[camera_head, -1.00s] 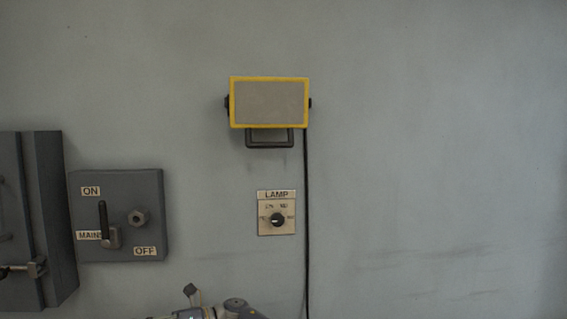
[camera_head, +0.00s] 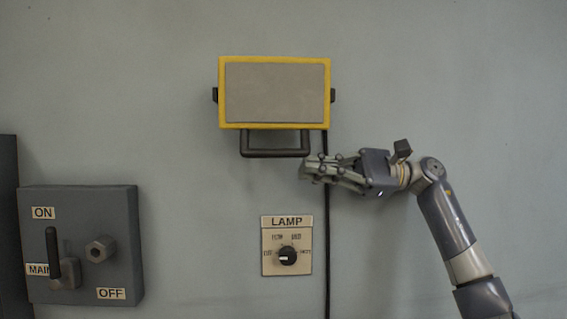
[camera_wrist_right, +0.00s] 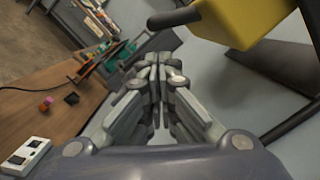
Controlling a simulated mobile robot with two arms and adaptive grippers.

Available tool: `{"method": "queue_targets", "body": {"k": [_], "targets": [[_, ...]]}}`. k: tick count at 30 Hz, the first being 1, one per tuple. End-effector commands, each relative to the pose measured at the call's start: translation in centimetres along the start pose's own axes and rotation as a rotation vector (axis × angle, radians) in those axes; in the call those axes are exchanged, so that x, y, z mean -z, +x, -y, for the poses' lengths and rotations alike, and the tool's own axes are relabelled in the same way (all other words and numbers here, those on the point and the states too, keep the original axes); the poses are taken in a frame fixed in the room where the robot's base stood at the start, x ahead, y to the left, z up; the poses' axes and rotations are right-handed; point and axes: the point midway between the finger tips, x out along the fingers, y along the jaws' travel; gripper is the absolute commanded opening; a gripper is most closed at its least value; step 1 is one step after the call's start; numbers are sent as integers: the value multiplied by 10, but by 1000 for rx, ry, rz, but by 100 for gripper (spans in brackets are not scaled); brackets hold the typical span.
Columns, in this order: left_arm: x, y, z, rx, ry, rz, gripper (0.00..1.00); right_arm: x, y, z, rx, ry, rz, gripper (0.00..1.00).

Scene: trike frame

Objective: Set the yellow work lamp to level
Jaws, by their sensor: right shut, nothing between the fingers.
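The yellow work lamp (camera_head: 274,92) is mounted on the wall, with a grey front face and a dark handle (camera_head: 275,153) below it. Its yellow housing also shows at the top of the right wrist view (camera_wrist_right: 240,18). My right gripper (camera_head: 308,168) is shut and empty, just below the lamp's lower right corner and close to the right end of the handle. I cannot tell whether the fingers touch the handle. My left gripper is not in view.
A LAMP switch plate (camera_head: 286,246) with a round knob is below the lamp. A black cable (camera_head: 327,225) runs down the wall behind my gripper. A mains switch box (camera_head: 80,245) is at the lower left. The right wrist view shows a wooden table (camera_wrist_right: 60,105) with small items.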

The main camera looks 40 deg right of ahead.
Motion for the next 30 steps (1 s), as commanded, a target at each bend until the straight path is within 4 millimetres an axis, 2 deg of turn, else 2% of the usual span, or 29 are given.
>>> {"method": "queue_targets", "body": {"k": [9, 15, 21, 30], "targets": [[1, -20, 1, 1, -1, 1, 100, -1, 55, 1, -4, 5, 3, 0], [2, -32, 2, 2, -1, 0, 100, -1, 84, 1, -2, 6, 3, 0], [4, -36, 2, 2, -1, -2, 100, 1, 96, 0, -1, 6, 1, 0], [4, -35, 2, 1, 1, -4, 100, 1, 96, -1, 0, 6, 2, 0]]}}
